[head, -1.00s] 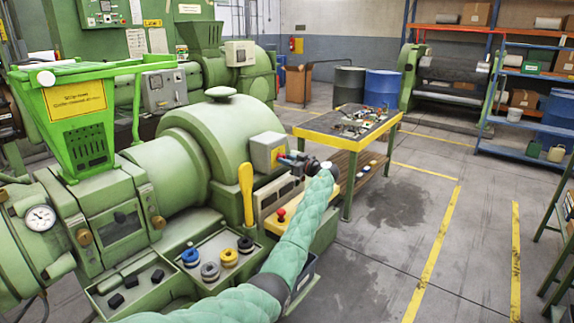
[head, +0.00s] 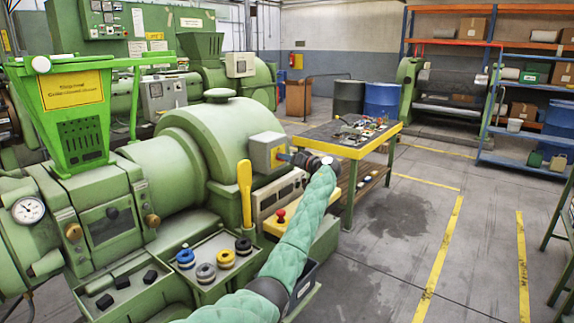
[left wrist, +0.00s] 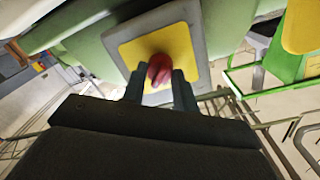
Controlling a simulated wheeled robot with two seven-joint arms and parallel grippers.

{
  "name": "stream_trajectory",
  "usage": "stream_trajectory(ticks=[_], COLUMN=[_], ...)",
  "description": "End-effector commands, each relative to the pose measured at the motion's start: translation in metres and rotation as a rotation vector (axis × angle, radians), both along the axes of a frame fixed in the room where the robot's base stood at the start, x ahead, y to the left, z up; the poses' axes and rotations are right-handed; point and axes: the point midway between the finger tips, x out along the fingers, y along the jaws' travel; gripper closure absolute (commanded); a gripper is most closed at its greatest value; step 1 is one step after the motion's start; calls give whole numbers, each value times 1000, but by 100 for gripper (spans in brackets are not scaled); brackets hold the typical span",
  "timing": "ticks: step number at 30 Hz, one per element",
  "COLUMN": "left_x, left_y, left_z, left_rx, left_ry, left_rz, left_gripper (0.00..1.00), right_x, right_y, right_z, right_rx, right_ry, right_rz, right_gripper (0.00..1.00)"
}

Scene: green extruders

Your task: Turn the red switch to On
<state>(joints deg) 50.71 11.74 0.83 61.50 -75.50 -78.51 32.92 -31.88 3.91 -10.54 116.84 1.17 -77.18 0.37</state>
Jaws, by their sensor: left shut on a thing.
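The red switch (left wrist: 158,66) is a red knob on a yellow plate (left wrist: 184,46) with a grey surround, seen in the left wrist view. In the head view the grey switch box (head: 266,151) sits on the side of the green extruder (head: 215,138). My left gripper (head: 287,157) is at the front of that box. In the left wrist view its dark fingers (left wrist: 159,80) are shut on the red switch, one on each side of the knob. The gripper and arm hide the switch's lower part, and no On marking is legible. My right gripper is not in view.
A yellow lever (head: 245,192) stands left of my arm, above a tray with several coloured knobs (head: 205,272). A red button (head: 281,215) is on a yellow panel below the switch box. A yellow-edged table (head: 352,152) stands behind. The floor at right is open.

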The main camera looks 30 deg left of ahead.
Motion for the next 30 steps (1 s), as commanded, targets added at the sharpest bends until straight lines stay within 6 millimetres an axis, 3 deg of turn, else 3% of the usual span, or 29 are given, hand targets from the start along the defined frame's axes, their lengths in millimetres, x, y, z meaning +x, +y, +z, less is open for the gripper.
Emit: stream_trajectory(ticks=[6,11,21,30], left_x=[1,1,2,3], left_y=[0,0,0,0], left_z=[1,2,3,2], left_rx=[18,31,52,62], left_ry=[202,353,626,762], left_rz=[-1,-2,-2,-2], left_gripper=[94,94,94,94], right_x=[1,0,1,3], right_y=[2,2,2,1], right_z=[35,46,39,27], right_rx=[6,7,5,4], right_ry=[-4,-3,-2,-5], right_rz=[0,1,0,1], right_gripper=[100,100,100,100])
